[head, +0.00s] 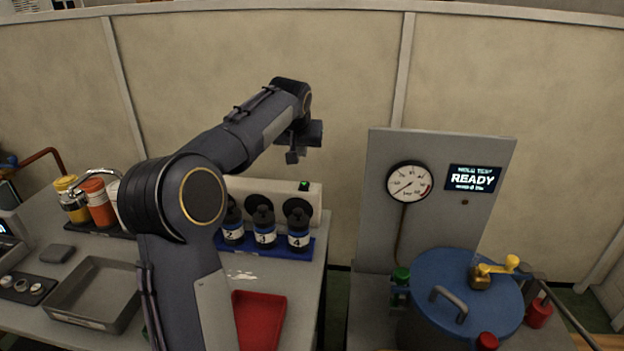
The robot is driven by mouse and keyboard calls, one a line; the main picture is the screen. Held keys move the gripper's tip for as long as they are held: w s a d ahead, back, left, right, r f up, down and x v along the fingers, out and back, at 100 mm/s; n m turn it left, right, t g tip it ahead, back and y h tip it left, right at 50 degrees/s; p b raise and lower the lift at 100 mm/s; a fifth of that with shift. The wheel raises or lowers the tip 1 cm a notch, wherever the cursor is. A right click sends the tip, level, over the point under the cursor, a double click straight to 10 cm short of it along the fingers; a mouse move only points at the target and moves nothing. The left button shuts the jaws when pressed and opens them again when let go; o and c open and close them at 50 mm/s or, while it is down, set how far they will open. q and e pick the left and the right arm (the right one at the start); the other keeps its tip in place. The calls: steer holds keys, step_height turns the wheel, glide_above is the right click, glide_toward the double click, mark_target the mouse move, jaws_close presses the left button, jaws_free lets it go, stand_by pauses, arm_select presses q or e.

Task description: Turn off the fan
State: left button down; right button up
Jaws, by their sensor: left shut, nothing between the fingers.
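A pale box with dark round openings in its front, which looks like the fan unit (316,205), stands at the back of the left table. A small green-lit switch (304,186) sits on its top near the right end. My left gripper (292,158) is shut and empty. It hangs in the air above the box, a little above and left of the green switch in the picture, with a visible gap. My left arm hides the left part of the box. My right gripper is not in view.
Numbered dark bottles (265,233) stand in a blue rack (268,249) in front of the box. A red tray (262,315) and a grey tray (92,290) lie nearer. On the right stand a gauge panel (440,190) reading READY and a blue-lidded cylinder (450,275).

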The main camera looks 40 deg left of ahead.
arm_select(q)
steer(key=p, duration=0.1)
glide_above(306, 186)
steer(key=f, duration=0.8)
steer(key=shift+s+d+f, duration=0.1)
steer(key=shift+s+d, duration=0.1)
steer(key=shift+s, duration=0.15)
steer(key=shift+s+f, duration=0.2)
steer(key=shift+f, duration=1.05)
steer(key=shift+s+d+f, duration=0.1)
steer(key=shift+d+f, duration=0.05)
steer(key=shift+f, duration=0.55)
steer(key=f+b, duration=0.1)
steer(key=b, duration=0.2)
steer(key=f+t+b, duration=0.1)
steer(key=b, duration=0.2)
steer(key=shift+s+d+y+b, duration=0.2)
steer(key=shift+y+b, duration=0.1)
steer(key=shift+y, duration=0.1)
steer(key=shift+r, duration=0.5)
